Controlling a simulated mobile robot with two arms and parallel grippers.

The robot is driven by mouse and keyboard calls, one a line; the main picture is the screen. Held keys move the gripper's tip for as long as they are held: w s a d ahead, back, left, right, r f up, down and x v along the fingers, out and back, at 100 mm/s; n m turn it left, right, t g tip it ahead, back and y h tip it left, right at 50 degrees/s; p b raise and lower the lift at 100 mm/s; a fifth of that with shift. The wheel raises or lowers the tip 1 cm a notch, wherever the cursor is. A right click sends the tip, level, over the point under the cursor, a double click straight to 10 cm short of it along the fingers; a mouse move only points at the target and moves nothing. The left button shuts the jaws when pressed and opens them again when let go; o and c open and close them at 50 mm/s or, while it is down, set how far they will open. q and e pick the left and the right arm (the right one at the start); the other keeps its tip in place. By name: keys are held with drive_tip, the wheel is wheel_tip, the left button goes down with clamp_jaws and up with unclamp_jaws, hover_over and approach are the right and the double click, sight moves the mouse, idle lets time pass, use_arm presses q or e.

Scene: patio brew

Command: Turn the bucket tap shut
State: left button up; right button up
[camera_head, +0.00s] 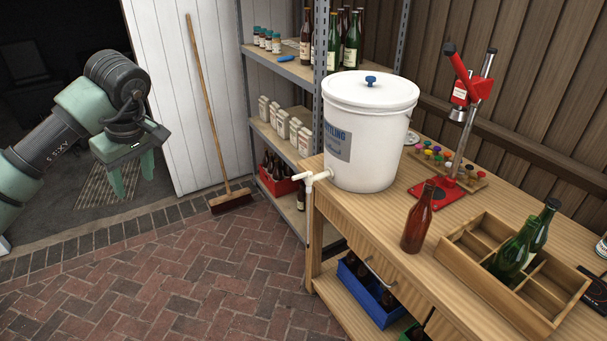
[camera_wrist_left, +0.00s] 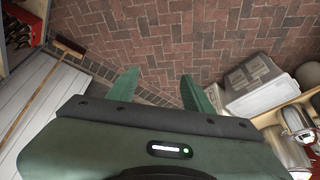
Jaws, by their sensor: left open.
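The white bottling bucket (camera_head: 367,140) stands at the left end of the wooden bench with its lid on. Its white tap (camera_head: 318,178) sticks out low on the left side, over the bench edge, with a thin tube hanging down from it. I cannot tell from the view whether the tap handle is open or shut. My left gripper (camera_head: 132,182) is open and empty, in the air well left of the bucket, with its fingers pointing down. Its two green fingers also show in the left wrist view (camera_wrist_left: 158,88), above the brick floor. My right gripper is in neither view.
A red capper (camera_head: 460,100), a brown bottle (camera_head: 417,218) and a wooden crate (camera_head: 470,243) with green bottles stand on the bench right of the bucket. Metal shelving (camera_head: 290,70) stands behind, and a broom (camera_head: 208,105) leans left of it. The brick floor before the tap is clear.

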use_arm(q)
drive_tip(key=shift+a+r, duration=0.3)
drive_tip(key=shift+a, duration=0.05)
